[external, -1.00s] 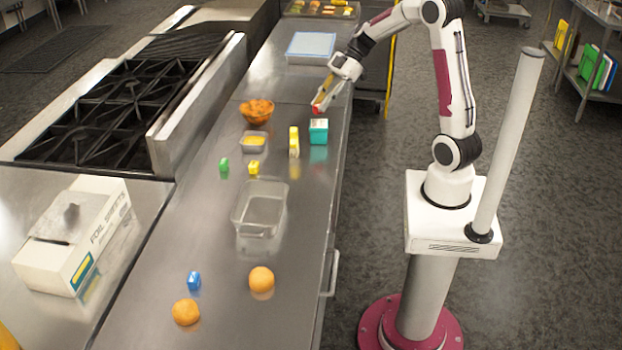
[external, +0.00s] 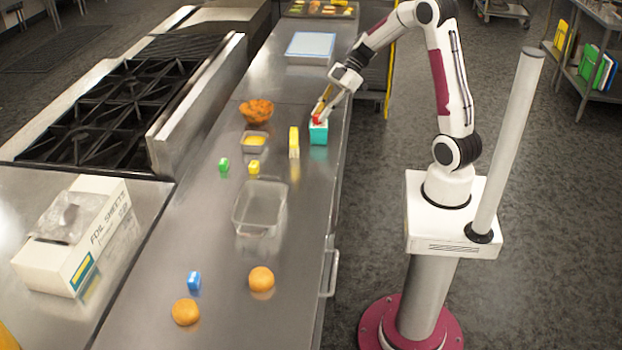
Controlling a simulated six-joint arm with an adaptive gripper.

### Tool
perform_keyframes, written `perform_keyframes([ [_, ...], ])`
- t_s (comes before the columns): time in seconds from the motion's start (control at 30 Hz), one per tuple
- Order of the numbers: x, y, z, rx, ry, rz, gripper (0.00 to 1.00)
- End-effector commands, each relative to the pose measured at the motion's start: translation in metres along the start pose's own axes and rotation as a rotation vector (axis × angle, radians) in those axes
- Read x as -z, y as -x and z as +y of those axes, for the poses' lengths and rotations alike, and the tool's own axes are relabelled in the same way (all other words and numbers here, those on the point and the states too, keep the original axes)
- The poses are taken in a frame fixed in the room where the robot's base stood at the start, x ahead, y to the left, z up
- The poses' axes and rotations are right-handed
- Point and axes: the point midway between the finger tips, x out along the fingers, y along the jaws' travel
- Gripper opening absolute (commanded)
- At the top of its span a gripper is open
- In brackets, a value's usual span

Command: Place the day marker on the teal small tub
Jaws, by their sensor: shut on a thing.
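The teal small tub (external: 319,135) stands near the right edge of the steel counter, with a pale top. My gripper (external: 321,112) is shut on a small red piece, which I take for the day marker (external: 316,119). The gripper points down over the tub, and the red piece is at the tub's top. I cannot tell whether it touches the top. The fingers hide part of the piece.
A yellow upright block (external: 294,142) stands just left of the tub. An orange bowl (external: 257,111), a small container of yellow food (external: 255,141), and green (external: 224,165) and yellow (external: 254,167) pieces lie further left. A clear empty container (external: 260,208) is nearer.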

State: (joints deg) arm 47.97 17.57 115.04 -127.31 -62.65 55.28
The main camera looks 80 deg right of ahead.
Motion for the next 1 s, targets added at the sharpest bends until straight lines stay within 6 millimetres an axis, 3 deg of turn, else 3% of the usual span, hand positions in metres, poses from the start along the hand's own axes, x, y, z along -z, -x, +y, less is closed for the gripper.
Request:
perform_keyframes([
  [0.3,-0.002,-0.002,0.000,0.000,-0.001,0.000,0.00],
  [0.33,-0.002,-0.002,0.000,0.000,-0.001,0.000,0.23],
  [0.4,-0.002,-0.002,0.000,0.000,0.000,0.000,0.34],
  [0.83,0.000,0.000,0.000,0.000,0.001,0.000,0.34],
  [1.0,0.000,0.009,0.000,-0.002,0.000,0.000,0.34],
])
